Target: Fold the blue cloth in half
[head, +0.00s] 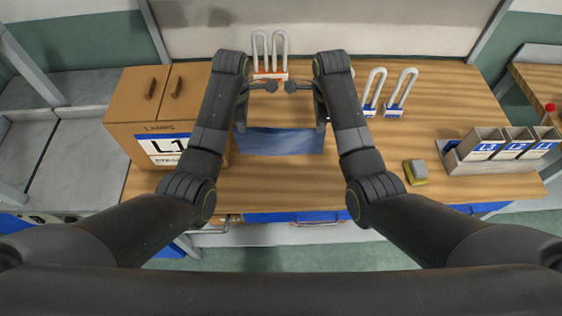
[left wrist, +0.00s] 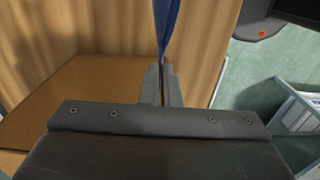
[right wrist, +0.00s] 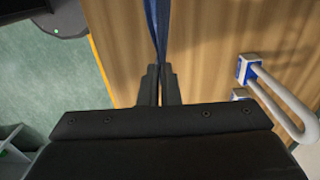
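The blue cloth (head: 279,142) hangs between my two grippers in the head view, as a wide short band over the wooden table. My left gripper (head: 240,126) is shut on its left end, and my right gripper (head: 321,127) is shut on its right end. In the left wrist view the cloth (left wrist: 166,22) shows edge-on, running up from the closed fingertips. In the right wrist view the cloth (right wrist: 155,25) also rises as a narrow strip from between the closed fingers. I cannot tell whether its lower edge touches the table.
A brown cabinet (head: 122,112) labelled L1 stands on the left. A rack with white loops (head: 270,72) is behind the cloth. More white loops on blue bases (head: 394,111) stand to the right. A yellow-grey sponge (head: 415,172) and labelled bins (head: 497,150) are at the right.

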